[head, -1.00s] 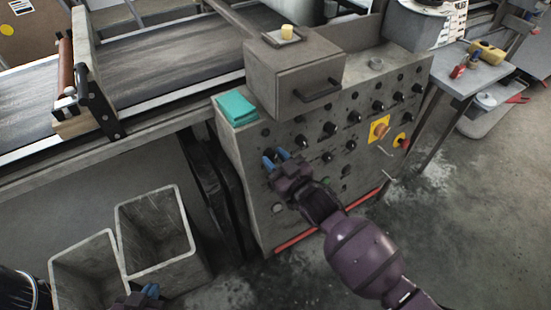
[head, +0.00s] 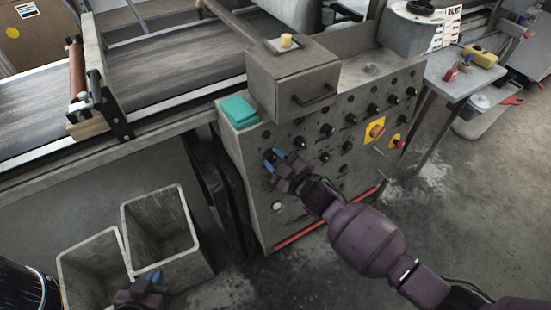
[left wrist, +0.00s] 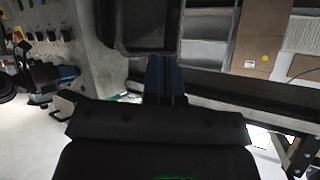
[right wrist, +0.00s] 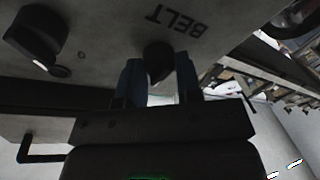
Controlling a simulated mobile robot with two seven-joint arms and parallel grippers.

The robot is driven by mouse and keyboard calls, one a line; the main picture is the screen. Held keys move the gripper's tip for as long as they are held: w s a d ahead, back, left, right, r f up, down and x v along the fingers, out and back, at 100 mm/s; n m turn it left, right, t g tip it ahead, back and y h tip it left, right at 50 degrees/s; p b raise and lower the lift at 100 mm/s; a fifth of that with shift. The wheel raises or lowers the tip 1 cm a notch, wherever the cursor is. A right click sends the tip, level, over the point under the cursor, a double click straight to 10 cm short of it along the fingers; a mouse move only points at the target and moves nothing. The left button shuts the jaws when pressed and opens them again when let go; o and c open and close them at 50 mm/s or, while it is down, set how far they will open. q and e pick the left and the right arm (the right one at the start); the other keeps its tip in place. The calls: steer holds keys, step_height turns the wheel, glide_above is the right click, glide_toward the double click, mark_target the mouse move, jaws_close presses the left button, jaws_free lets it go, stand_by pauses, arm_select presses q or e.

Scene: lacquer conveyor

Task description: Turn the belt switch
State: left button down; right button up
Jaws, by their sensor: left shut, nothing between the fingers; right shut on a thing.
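The belt switch is a dark knob (right wrist: 157,60) on the grey control panel (head: 330,178), beside the printed word BELT (right wrist: 176,20), which reads upside down in the right wrist view. My right gripper (head: 274,160) is at the panel's left part in the head view. Its blue fingers (right wrist: 160,80) stand on either side of the knob and are shut on it. The fingers hide part of the switch in the head view. My left gripper (head: 152,279) is low at the bottom left, shut and empty, with its fingers (left wrist: 167,75) together in the left wrist view.
Several other black knobs and an orange knob on a yellow plate (head: 375,130) are on the panel. A teal cloth (head: 238,110) and a box with a handle (head: 293,88) sit on top. Grey bins (head: 162,222) stand near my left gripper. The conveyor belt (head: 180,70) runs behind.

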steer(key=n+g+p, duration=0.1)
steer(key=n, duration=0.2)
steer(key=shift+r, duration=0.2)
steer(key=shift+n+p, duration=0.55)
steer(key=shift+n, duration=0.45)
steer(key=shift+f+n, duration=0.1)
steer(key=shift+n, duration=0.5)
arm_select(q)
steer(key=shift+s+a+r+p, duration=0.3)
steer(key=shift+s+r, duration=0.2)
steer(key=shift+r, duration=0.35)
arm_select(e)
steer(key=shift+g, duration=0.3)
steer(key=shift+f+n, duration=0.1)
steer(key=shift+n, duration=0.2)
steer(key=o, duration=0.8)
steer(key=shift+o, duration=0.6)
arm_select(q)
steer(key=shift+r, duration=0.1)
